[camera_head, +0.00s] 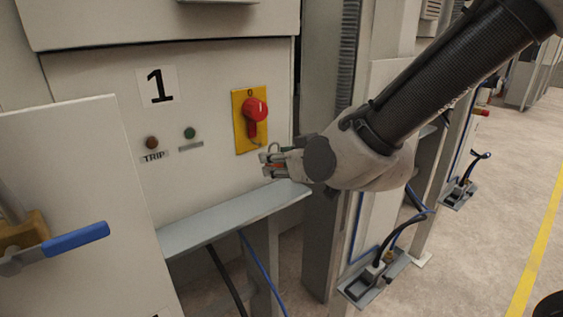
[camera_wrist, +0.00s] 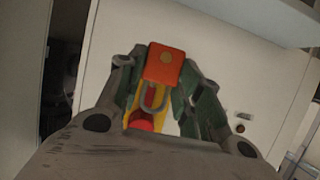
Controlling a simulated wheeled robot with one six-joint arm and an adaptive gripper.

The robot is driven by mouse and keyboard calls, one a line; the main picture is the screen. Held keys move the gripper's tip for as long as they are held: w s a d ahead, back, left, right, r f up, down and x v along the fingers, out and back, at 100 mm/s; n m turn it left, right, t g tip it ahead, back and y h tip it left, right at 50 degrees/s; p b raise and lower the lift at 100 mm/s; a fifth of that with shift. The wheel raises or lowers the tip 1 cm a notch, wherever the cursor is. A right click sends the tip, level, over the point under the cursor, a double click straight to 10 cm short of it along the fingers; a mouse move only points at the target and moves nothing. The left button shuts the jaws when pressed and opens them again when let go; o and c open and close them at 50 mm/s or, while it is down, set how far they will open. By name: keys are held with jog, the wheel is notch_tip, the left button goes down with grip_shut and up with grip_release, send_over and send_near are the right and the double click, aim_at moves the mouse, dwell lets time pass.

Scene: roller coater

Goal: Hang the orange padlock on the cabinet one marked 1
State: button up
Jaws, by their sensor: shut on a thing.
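The cabinet marked 1 (camera_head: 65,100) has a red rotary switch (camera_head: 256,109) on a yellow plate (camera_head: 240,135). My gripper (camera_head: 270,163) is in front of the cabinet, below and right of the switch, shut on the orange padlock (camera_wrist: 164,62). In the head view only a small orange part of the padlock and its metal shackle show between the fingers. In the wrist view the padlock body is between the fingertips, and its shackle (camera_wrist: 153,99) overlaps the yellow plate and the red switch (camera_wrist: 140,123) behind it. The padlock looks apart from the switch.
A grey ledge (camera_head: 225,222) juts out below my gripper. A TRIP lamp (camera_head: 151,142) and a green lamp (camera_head: 189,132) sit left of the switch. Open floor (camera_head: 470,240) lies to the right.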

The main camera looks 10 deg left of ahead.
aim_at(253, 156)
jog(key=shift+w+a+f, duration=0.2)
jog(key=shift+w+a, duration=0.8)
jog(key=shift+a, duration=0.2)
jog(key=shift+w+a+f, duration=0.15)
jog(key=shift+w+a, duration=0.85)
jog(key=shift+a, duration=0.15)
jog(key=shift+x, duration=0.8)
jog(key=shift+f, duration=0.25)
jog(key=o, duration=1.1)
jog(key=shift+o, duration=0.2)
